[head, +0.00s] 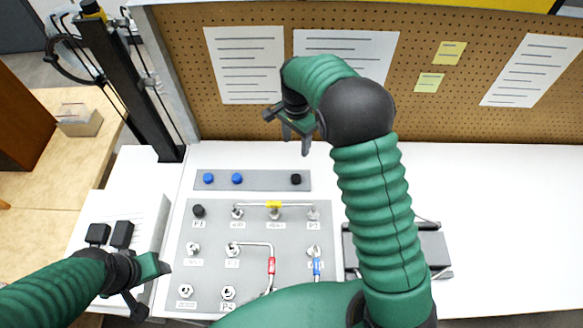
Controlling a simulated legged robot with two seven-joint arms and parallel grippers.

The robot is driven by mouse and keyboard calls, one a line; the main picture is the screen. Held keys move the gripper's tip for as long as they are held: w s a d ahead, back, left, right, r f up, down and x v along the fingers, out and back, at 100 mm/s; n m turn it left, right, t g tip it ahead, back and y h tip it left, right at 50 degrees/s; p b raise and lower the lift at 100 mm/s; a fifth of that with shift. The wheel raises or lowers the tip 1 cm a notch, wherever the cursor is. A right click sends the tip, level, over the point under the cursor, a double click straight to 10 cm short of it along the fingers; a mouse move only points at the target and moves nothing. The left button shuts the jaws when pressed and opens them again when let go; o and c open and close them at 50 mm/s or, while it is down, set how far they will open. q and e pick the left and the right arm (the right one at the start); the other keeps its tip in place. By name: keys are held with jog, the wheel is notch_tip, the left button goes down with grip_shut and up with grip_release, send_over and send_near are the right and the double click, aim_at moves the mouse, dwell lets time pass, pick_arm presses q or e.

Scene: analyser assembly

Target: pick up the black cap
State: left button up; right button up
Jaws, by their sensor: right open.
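A small round black cap (296,179) sits at the right end of a narrow grey strip (265,181). Another black round piece (198,211) sits on the grey panel at the fitting labelled P1. My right gripper (295,140) is open and empty. It appears above and behind the strip, with its fingers pointing down near the black cap, apart from it. My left gripper (144,284) is at the lower left, beside the panel, and its fingers are too unclear to read.
Two blue caps (222,179) sit on the strip's left part. The grey panel (262,224) carries several metal fittings, a yellow-marked tube and red and blue handles. A black post (128,85) stands left. A pegboard (430,115) closes the back.

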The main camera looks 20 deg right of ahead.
notch_tip(320, 180, down, 5)
jog(key=s+a, duration=0.1)
send_over(297, 176)
jog(key=f, duration=0.6)
jog(key=shift+w+d+f, duration=0.15)
jog(key=shift+w+f, duration=0.1)
jog(key=f, duration=0.2)
jog(key=f+p, duration=0.1)
jog(key=f, duration=0.1)
jog(key=shift+s, duration=0.4)
jog(key=shift+w+a+f, duration=0.1)
jog(key=shift+a+f, duration=0.15)
jog(key=shift+a, duration=0.05)
jog(key=shift+w+a, duration=0.1)
jog(key=shift+a, duration=0.05)
jog(key=shift+d, duration=0.3)
jog(key=c, duration=0.9)
jog(key=shift+c, duration=1.2)
pick_arm(q)
jog(key=shift+s+a+r, duration=0.4)
jog(key=shift+a+r, duration=0.05)
jog(key=shift+r, duration=0.15)
pick_arm(e)
jog(key=shift+a, duration=0.1)
grip_shut()
